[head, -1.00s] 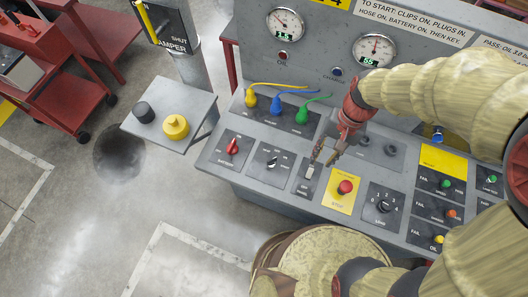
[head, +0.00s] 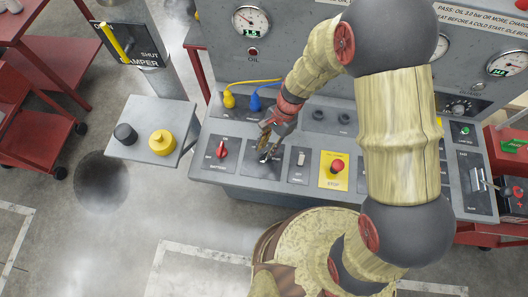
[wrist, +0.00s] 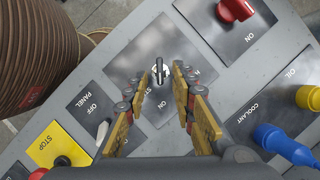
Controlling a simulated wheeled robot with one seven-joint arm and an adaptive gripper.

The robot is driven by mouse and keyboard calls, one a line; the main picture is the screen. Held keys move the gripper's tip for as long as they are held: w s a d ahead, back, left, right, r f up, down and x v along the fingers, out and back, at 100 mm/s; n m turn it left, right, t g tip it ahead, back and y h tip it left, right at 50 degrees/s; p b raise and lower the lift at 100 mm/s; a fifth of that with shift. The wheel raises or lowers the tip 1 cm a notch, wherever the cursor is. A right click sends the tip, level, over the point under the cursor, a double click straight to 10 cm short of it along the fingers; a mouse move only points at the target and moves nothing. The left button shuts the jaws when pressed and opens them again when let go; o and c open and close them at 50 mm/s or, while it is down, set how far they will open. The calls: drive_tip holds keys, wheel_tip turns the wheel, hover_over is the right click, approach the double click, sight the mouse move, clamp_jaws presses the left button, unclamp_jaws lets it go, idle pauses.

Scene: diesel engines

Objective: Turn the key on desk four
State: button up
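The key (head: 265,156) is a small dark and silver switch on a grey plate of the sloping control desk (head: 210,176), between the red battery knob and the white panel switch. My gripper (head: 264,143) is just above the key, pointing down. In the wrist view the key (wrist: 158,74) stands upright between the two yellow-padded fingers of my open gripper (wrist: 167,72), nearer the left finger. The fingers are apart, with a clear gap. I cannot tell whether a finger touches the key.
The red battery knob (head: 221,149) is left of the key. The white panel switch (head: 301,158) and red stop button (head: 337,166) are right. Yellow (head: 229,100) and blue (head: 255,103) plugs stand behind. A side shelf (head: 190,125) holds black and yellow knobs.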

sight(264, 153)
drive_tip(key=shift+x, duration=1.6)
drive_tip(key=shift+r, duration=0.1)
drive_tip(key=shift+c, duration=0.6)
clamp_jaws()
